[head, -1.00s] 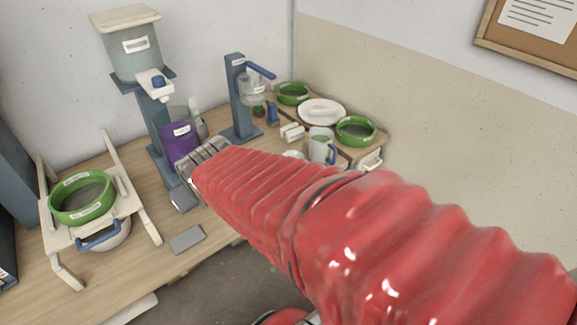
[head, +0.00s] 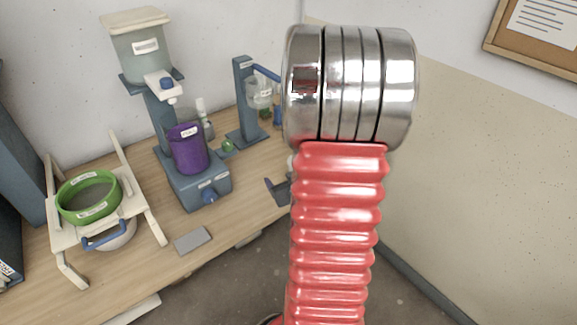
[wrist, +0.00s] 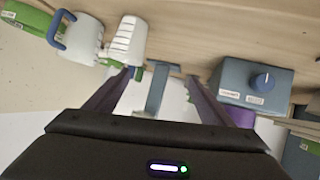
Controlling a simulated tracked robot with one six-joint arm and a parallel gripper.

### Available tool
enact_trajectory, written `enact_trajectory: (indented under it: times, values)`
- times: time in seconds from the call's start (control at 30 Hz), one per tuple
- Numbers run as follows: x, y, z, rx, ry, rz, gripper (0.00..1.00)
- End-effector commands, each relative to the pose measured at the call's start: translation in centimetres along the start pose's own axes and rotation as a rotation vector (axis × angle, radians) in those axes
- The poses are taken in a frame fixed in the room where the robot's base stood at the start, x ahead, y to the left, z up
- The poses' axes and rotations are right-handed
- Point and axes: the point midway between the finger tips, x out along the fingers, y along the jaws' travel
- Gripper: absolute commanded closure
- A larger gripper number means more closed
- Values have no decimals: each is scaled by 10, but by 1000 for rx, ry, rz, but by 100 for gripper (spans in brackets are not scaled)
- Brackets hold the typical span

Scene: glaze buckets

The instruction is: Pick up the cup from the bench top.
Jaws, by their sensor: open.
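In the wrist view, a white vessel with a blue handle (wrist: 80,40) lies at the upper left of the picture, beside a white ribbed piece (wrist: 126,38). Both look cup-like, and I cannot tell for certain which is the cup. My gripper (wrist: 161,76) is open and empty. Its left finger ends close to the ribbed piece; contact cannot be judged. The blue-handled vessel is further left, outside the fingers. In the head view my arm hides that part of the bench and the gripper's fingertips.
A blue-grey bracket (wrist: 157,88) shows between the fingers. A purple bucket (head: 189,150) stands on a blue-grey base with a knob (head: 205,190). A green sieve (head: 89,197) rests on a wooden stand at the left. A grey slab (head: 193,240) lies near the bench's front edge.

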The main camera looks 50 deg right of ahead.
Motion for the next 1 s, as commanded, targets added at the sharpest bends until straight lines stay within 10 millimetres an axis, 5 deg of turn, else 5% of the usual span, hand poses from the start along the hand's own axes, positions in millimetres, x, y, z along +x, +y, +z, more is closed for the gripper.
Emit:
enact_trajectory:
  times: [0.4, 1.0]
  values:
    - [-4, 59, 59, 149, 165, 36, 25]
    - [1, 62, 59, 160, 190, 44, 25]
